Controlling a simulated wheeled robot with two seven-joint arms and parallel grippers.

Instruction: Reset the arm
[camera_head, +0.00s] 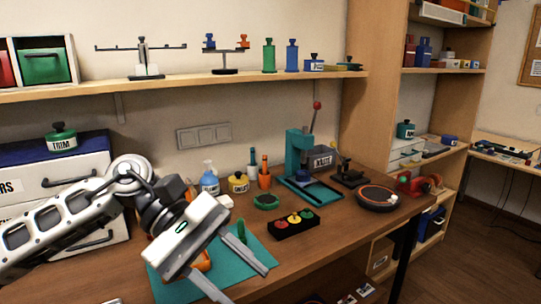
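My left arm (70,215) reaches in from the left, with its white gripper (244,282) above the teal mat (262,246) on the workbench. The two fingers point down and to the right. They are spread wide apart, with nothing visible between their tips. An orange item (203,262) lies on the mat, mostly hidden behind the gripper body. A slim green item (241,232) shows just beyond the gripper. My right gripper is not in view.
A black block with coloured buttons (294,224), a teal press (300,165), a round dark pad (377,197) and small bottles (209,179) stand on the bench. White drawers (85,165) are behind my arm. A shelf (200,86) runs above. Bare wood shows at front right.

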